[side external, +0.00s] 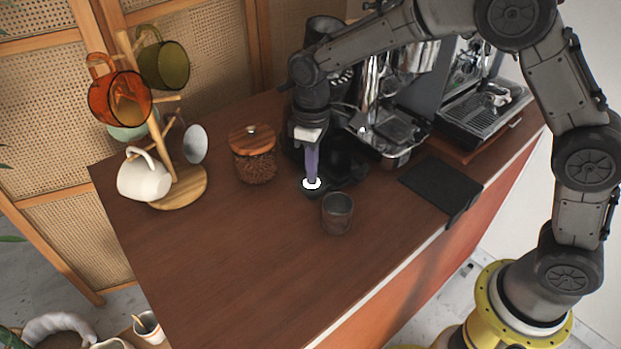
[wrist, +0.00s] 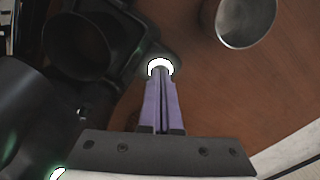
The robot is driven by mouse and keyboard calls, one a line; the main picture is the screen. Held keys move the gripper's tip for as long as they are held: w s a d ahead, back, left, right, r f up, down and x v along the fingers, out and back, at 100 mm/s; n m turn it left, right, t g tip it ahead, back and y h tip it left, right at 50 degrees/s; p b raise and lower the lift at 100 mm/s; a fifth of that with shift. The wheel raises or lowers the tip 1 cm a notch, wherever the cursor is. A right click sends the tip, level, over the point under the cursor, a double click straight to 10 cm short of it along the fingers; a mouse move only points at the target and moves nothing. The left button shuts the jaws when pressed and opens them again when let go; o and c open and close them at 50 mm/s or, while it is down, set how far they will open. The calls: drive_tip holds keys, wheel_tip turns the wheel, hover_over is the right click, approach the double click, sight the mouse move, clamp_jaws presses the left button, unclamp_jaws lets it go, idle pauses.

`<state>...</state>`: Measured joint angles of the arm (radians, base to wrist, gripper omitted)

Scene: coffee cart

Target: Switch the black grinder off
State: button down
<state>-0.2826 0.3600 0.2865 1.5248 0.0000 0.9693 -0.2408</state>
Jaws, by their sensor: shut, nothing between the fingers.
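The black grinder (side external: 345,158) stands near the back of the counter, partly hidden behind my arm. In the wrist view its dark body (wrist: 75,40) fills the upper left. A glowing white ring (side external: 312,186) shows at the front of its low base, and it also shows in the wrist view (wrist: 160,63). My gripper (side external: 312,176) points down with its purple fingers together and nothing between them. In the wrist view the fingertips (wrist: 160,76) overlap the ring's lower edge. I cannot tell whether they touch it.
A grey cup (side external: 338,214) stands just right of and in front of my fingertips. A wooden-lidded jar (side external: 254,160) and a mug tree (side external: 185,188) stand left. The espresso machine (side external: 400,130) and a black mat (side external: 436,184) are right. The front left counter (side external: 220,260) is clear.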

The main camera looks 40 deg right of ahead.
drive_tip(key=shift+f, duration=0.25)
idle(0.5)
drive_tip(key=shift+r, duration=2.8)
